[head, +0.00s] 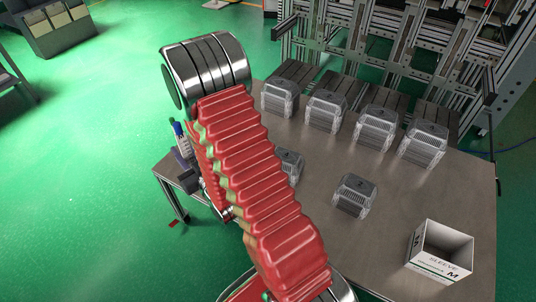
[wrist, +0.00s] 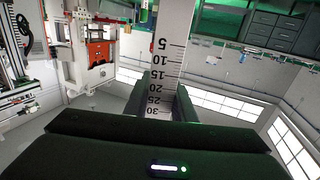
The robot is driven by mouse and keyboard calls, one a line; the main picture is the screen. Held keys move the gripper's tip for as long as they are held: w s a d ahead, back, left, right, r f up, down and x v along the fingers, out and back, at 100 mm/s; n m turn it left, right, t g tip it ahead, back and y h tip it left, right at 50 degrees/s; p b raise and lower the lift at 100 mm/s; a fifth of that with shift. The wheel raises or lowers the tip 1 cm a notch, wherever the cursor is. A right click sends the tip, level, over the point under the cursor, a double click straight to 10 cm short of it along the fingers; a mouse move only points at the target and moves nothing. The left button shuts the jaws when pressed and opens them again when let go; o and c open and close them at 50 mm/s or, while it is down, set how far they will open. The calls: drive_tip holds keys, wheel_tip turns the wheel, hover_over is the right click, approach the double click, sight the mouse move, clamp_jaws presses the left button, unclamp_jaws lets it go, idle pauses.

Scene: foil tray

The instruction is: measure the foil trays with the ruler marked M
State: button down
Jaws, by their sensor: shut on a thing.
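My gripper (wrist: 160,95) is shut on a white ruler (wrist: 164,40) in the wrist view. The ruler stands out beyond the fingers, with black figures from 5 near the top to 30 by the jaws. No letter M can be read on it. In the head view my arm hides the gripper and ruler. Silvery, ribbed, clear-sided packs, which look like the foil trays, stand on the table: a back row (head: 279,98) (head: 326,111) (head: 375,129) (head: 422,144), and two nearer ones (head: 355,195) (head: 290,164), the latter partly behind my arm.
An open white box (head: 440,251) marked SLEEVE and M stands at the table's (head: 320,160) right front. Dark slatted plates (head: 338,86) lie behind the back row. A blue-topped item (head: 181,138) is by the left edge. Metal framing (head: 400,45) rises behind the table.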

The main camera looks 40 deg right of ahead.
drive_tip(key=s+d+f, duration=0.2)
drive_tip(key=d+f, duration=0.3)
drive_tip(key=d, duration=0.4)
drive_tip(key=s+d+f, duration=0.3)
drive_tip(key=d+f, duration=0.2)
drive_tip(key=d, duration=0.4)
drive_tip(key=s+d+f+h, duration=0.1)
drive_tip(key=s+d+f, duration=0.2)
drive_tip(key=d, duration=0.6)
drive_tip(key=shift+d+f+m, duration=0.25)
drive_tip(key=shift+f+m, duration=0.05)
drive_tip(key=shift+f, duration=0.6)
drive_tip(key=shift+s+f, duration=0.1)
drive_tip(key=shift+f, duration=0.1)
wheel_tip(320, 180, down, 6)
drive_tip(key=shift+f, duration=0.7)
drive_tip(key=c, duration=1.4)
unclamp_jaws()
drive_tip(key=shift+f, duration=0.1)
